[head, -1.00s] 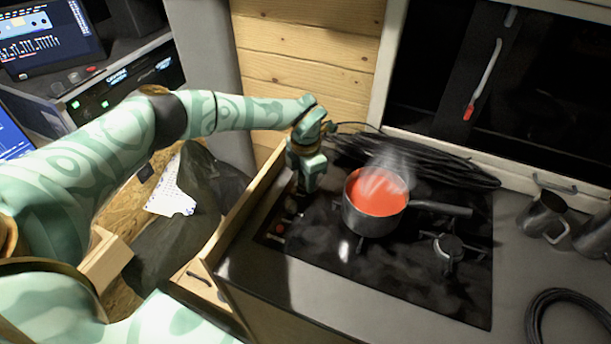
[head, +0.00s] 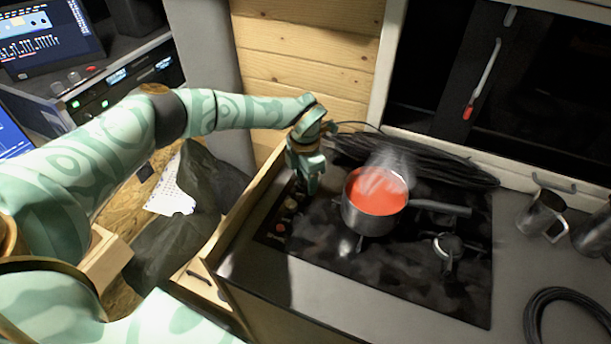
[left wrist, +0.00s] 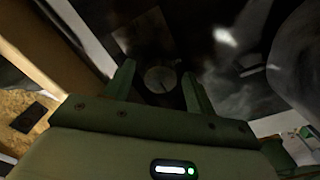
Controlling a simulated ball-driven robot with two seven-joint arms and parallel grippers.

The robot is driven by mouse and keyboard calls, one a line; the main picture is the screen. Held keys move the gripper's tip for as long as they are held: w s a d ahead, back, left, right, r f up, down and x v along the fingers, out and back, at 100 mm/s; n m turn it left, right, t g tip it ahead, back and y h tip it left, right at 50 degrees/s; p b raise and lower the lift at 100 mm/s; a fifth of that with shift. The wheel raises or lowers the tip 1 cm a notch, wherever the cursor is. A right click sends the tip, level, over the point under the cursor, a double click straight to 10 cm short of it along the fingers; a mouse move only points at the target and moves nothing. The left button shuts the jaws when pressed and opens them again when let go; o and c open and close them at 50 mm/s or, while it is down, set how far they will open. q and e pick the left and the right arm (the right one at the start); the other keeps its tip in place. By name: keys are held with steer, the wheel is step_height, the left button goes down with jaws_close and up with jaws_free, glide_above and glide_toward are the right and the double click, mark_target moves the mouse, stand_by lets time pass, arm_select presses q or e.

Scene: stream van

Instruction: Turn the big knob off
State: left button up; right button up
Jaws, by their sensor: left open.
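My left gripper (head: 311,184) is over the back left part of the black stove top (head: 420,285), left of the pot. In the left wrist view its two fingers (left wrist: 160,84) are apart, and a round, dull knob (left wrist: 160,79) shows between them. I cannot tell whether the fingers touch it. In the head view the gripper hides this spot. Smaller controls, one a reddish-lit knob (head: 280,228), sit nearer the front along the stove's left edge. My right gripper is not in view.
A steaming pot of red liquid (head: 375,192) stands close to the right of the gripper, its handle pointing right. Black coiled cable (head: 430,160) lies behind it. A wooden edge (head: 235,220) borders the stove's left. Metal mugs (head: 541,214) stand at right.

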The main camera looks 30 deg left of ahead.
mark_target(305, 179)
arm_select(q)
step_height(305, 179, up, 16)
steer(key=p, duration=0.1)
steer(key=shift+r+p, duration=0.2)
steer(key=shift+p, duration=0.2)
stand_by(0.3)
